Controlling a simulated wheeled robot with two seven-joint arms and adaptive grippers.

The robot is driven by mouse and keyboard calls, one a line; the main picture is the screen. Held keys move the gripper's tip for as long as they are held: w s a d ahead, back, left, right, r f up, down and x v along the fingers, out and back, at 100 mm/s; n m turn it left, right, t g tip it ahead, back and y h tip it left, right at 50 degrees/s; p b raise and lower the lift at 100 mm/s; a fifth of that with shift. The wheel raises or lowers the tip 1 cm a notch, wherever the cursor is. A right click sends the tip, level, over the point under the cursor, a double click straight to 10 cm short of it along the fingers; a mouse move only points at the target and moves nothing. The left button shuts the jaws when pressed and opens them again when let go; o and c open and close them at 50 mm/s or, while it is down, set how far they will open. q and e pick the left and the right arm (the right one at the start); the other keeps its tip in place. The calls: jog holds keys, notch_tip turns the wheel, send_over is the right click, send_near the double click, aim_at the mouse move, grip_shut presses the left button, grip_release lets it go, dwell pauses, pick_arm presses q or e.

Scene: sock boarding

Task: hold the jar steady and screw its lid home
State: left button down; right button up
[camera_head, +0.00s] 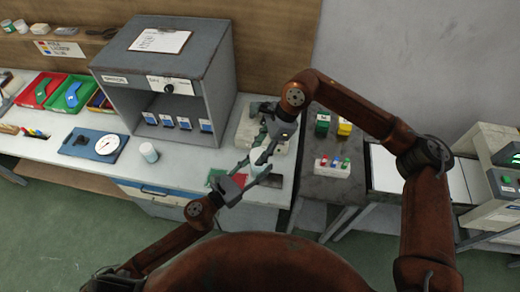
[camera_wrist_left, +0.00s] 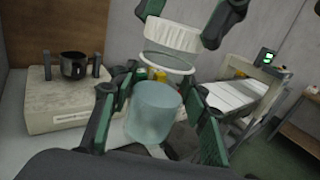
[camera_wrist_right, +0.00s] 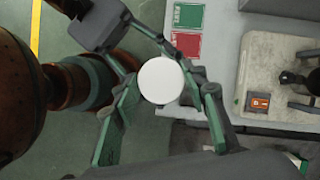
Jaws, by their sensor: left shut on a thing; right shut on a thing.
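The pale, translucent jar (camera_wrist_left: 153,112) stands between the two fingers of my left gripper (camera_head: 256,168), which is shut on it. The ribbed white lid (camera_wrist_left: 172,36) is above the jar's clear rim in the left wrist view, slightly tilted there; a narrow gap seems to show between them. My right gripper (camera_head: 266,146) comes from above and is shut on the lid. In the right wrist view the lid's round top (camera_wrist_right: 161,81) lies between the green-sided fingers and hides the jar. In the head view the fingers largely cover jar and lid.
A green square (camera_wrist_right: 187,16) and a red square (camera_wrist_right: 186,44) lie on the worktop near the grippers. A pale machine (camera_wrist_left: 60,100) with a dark pot stands behind. A grey cabinet (camera_head: 215,75), a white cup (camera_head: 148,152) and a dial scale (camera_head: 107,145) are to the left.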

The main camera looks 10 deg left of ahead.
jog(key=shift+f, duration=0.6)
dwell(0.3)
